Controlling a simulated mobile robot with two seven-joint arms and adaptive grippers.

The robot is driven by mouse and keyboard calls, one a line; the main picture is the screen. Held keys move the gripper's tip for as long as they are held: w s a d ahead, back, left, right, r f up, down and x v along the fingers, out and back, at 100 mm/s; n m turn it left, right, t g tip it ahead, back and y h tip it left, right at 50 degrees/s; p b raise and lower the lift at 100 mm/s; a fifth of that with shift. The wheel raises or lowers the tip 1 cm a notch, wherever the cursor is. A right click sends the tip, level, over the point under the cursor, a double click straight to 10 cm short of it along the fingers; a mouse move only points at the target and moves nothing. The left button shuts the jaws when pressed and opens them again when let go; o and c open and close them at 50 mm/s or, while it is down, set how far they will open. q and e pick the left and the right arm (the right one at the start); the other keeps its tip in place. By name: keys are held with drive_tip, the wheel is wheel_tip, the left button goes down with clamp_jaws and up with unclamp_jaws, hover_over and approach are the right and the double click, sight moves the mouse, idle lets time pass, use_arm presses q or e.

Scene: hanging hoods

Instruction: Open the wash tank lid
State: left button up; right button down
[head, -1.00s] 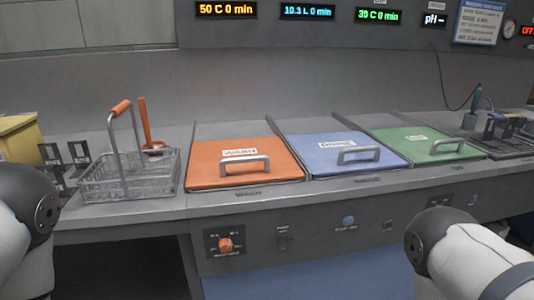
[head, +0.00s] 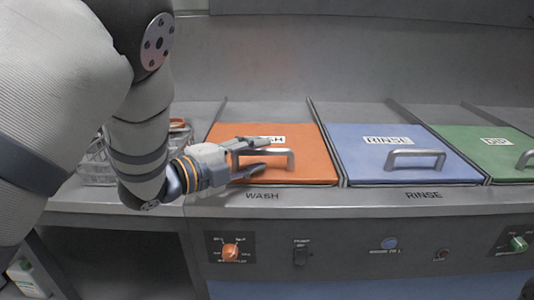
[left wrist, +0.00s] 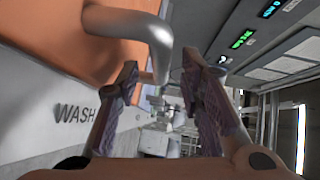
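The orange wash tank lid (head: 308,170) lies flat and shut on the counter, marked WASH. Its grey bar handle (head: 291,160) stands up near the front edge. My left gripper (head: 267,156) reaches in from the left and is open at the handle, its fingers overlapping the handle's left part. In the left wrist view, the handle (left wrist: 145,33) bends down between the two spread fingers of the left gripper (left wrist: 160,68). I cannot tell whether a finger touches it. The orange lid (left wrist: 75,35) fills the upper left there. My right gripper is not in view.
The blue rinse lid (head: 365,140) and green lid (head: 485,145) are shut to the right. A wire basket (head: 97,165) is partly hidden behind my left arm. Knobs and buttons, including an orange knob (head: 230,251), sit on the front panel below.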

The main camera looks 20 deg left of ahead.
sight(260, 153)
use_arm(q)
drive_tip(key=shift+x, duration=1.6)
drive_tip(key=shift+c, duration=0.6)
clamp_jaws()
